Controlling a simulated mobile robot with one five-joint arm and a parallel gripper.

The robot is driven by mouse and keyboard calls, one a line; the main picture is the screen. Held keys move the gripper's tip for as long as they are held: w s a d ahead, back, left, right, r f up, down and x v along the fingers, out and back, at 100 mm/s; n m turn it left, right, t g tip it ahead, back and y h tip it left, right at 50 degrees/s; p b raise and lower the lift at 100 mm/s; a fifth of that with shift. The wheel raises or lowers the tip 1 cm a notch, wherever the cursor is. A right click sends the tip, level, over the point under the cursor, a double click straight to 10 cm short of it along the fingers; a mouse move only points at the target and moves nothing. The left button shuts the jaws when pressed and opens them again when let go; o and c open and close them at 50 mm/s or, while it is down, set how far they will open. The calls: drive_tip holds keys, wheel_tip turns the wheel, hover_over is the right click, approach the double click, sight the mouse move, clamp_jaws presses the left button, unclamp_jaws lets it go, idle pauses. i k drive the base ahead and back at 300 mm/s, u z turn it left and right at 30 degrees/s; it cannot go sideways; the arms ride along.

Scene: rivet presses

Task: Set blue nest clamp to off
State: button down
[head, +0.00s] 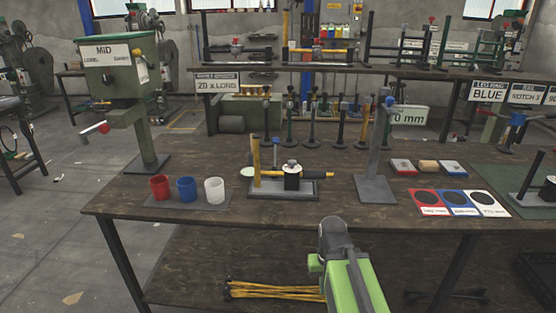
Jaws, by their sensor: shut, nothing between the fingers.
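A small fixture on a dark base plate (272,193) stands mid-bench, with a yellow post, a black block and a yellow-tipped bar lying across it. Blue shows on a small part (277,141) of this fixture. A grey stand (378,150) to its right carries a small blue-tipped part (389,101). A sign reading BLUE (488,93) hangs at the right, near a blue part (517,118). I cannot tell which is the blue nest clamp or its setting. My green and grey arm rises at the bottom, before the bench; its fingers do not show.
Red (160,188), blue (186,189) and white (214,190) cups stand at the left by a green press (118,68). Coloured cards (428,203) and small blocks (428,166) lie right. The bench's front strip (270,219) is mostly clear.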

sight(276, 140)
drive_tip(key=u, duration=4.5)
drive_tip(key=i, duration=0.1)
drive_tip(key=z, duration=3.05)
drive_tip(key=k, duration=0.15)
drive_tip(key=u, duration=1.55)
drive_tip(key=k, duration=0.5)
drive_tip(key=z, duration=0.95)
drive_tip(key=k, duration=0.95)
drive_tip(key=z, duration=1)
drive_tip(key=i, duration=1.75)
drive_tip(key=u, duration=0.7)
